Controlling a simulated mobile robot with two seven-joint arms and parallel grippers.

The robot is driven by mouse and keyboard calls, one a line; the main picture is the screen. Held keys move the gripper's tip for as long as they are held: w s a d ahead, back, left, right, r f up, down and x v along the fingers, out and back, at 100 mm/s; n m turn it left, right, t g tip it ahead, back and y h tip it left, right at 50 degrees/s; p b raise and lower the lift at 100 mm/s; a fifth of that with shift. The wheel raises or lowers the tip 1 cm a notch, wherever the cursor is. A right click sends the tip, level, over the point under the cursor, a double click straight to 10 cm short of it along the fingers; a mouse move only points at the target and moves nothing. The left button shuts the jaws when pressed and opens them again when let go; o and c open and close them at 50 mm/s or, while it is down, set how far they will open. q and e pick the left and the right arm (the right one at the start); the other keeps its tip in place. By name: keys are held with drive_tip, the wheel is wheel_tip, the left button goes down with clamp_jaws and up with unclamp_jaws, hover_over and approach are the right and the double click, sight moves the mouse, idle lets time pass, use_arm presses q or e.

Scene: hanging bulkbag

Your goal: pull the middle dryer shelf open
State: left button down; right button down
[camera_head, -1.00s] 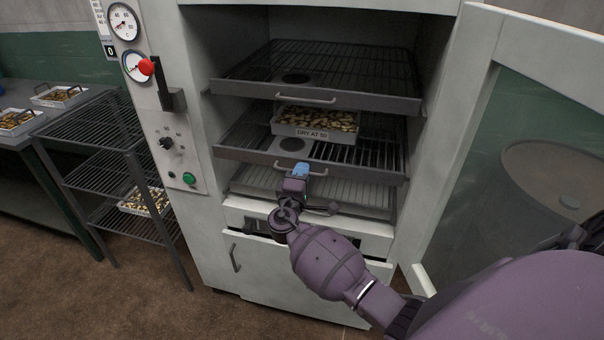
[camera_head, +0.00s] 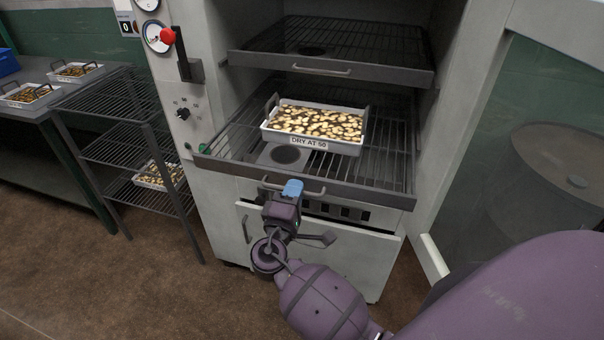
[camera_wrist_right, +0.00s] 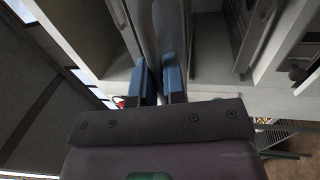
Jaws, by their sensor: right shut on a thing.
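The middle dryer shelf (camera_head: 395,190) is a dark wire rack with a grey front rail, and it sticks out of the dryer toward me. A white tray (camera_head: 318,147) of sliced pieces, labelled "DRY AT 50", stands on it. My right gripper (camera_head: 293,188) is shut on the handle (camera_head: 316,190) at the front of this shelf. In the right wrist view the blue fingers (camera_wrist_right: 160,83) close around a part that I cannot make out clearly. My left gripper is not in view.
The upper shelf (camera_head: 330,70) sits above inside the dryer. The dryer's glass door (camera_head: 545,150) stands open at the right. A wire rack (camera_head: 125,145) with a tray and a table (camera_head: 50,115) with trays are at the left. Brown floor is free in front.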

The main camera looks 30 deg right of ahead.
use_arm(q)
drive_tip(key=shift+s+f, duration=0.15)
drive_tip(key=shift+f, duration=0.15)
use_arm(e)
drive_tip(key=shift+r+v, duration=0.25)
drive_tip(key=shift+v, duration=0.95)
drive_tip(key=shift+r+v, duration=0.2)
drive_tip(key=shift+v, duration=1.05)
drive_tip(key=c, duration=1.5)
unclamp_jaws()
